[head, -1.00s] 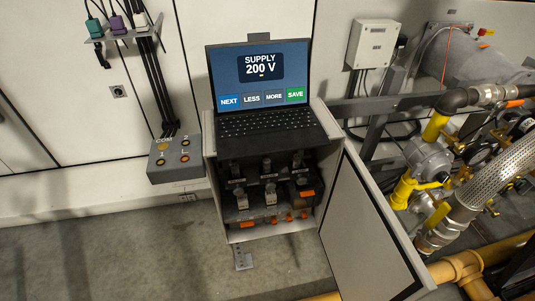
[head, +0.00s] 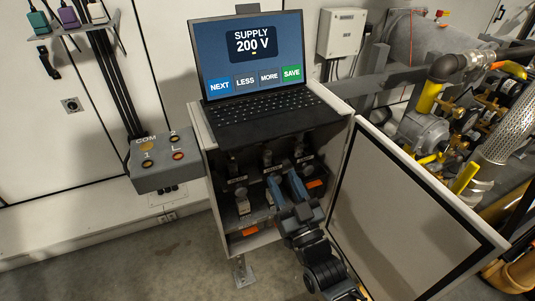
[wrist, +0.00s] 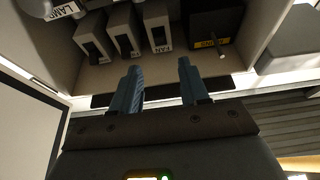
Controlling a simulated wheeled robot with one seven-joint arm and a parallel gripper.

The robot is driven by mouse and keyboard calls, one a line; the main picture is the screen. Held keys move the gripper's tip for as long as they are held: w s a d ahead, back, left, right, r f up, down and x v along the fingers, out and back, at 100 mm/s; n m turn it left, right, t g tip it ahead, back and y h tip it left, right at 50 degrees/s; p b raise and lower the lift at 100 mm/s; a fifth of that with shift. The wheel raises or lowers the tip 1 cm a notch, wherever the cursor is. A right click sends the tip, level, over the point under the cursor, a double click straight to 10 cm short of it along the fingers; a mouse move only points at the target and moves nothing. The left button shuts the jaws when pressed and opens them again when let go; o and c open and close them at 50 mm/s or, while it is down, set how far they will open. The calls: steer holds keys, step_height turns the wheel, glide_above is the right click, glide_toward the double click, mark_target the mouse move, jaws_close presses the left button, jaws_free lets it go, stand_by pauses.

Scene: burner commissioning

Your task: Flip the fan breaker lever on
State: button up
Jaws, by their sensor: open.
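In the wrist view my gripper (wrist: 158,82) is open and empty. Its fingers are apart and point towards the breakers, with no clear contact.
A laptop (head: 262,110) showing SUPPLY 200 V stands on the cabinet. The open cabinet door (head: 400,205) is close to my arm's right. A box with buttons (head: 165,160) is on the left. Pipes with yellow parts (head: 465,178) are at the far right.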

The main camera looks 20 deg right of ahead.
steer(key=x, duration=1.1)
jaws_close()
